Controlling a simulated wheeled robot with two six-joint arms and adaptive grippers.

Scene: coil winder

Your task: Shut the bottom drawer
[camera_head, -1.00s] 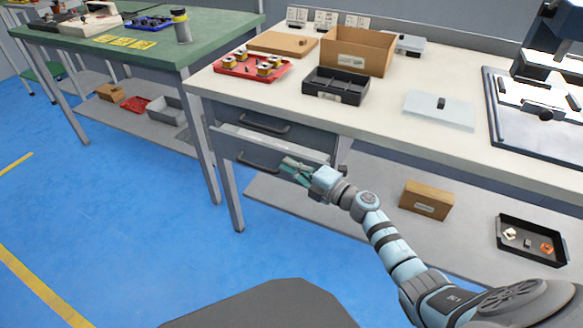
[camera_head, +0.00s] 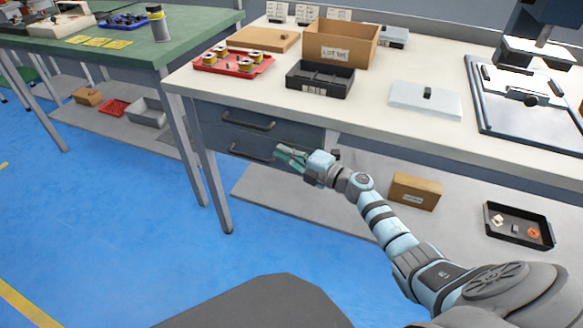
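The bottom drawer (camera_head: 218,143) is the lower of two dark grey drawers under the white workbench. Its front looks flush with the top drawer (camera_head: 213,116) above it, with no open gap showing. Its dark bar handle (camera_head: 250,156) is on the front. My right gripper (camera_head: 279,155) is at the right part of the bottom drawer's front, just right of the handle. Whether it touches the front, and how far apart its fingers are, I cannot tell. The gripper covers the drawer's right end. My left gripper is not in view.
On the workbench (camera_head: 372,105) are a red tray (camera_head: 207,66) with spools, a black bin (camera_head: 320,90) and a cardboard box (camera_head: 340,54). A lower shelf holds a small carton (camera_head: 414,192) and a black tray (camera_head: 497,236). Blue floor is clear at left.

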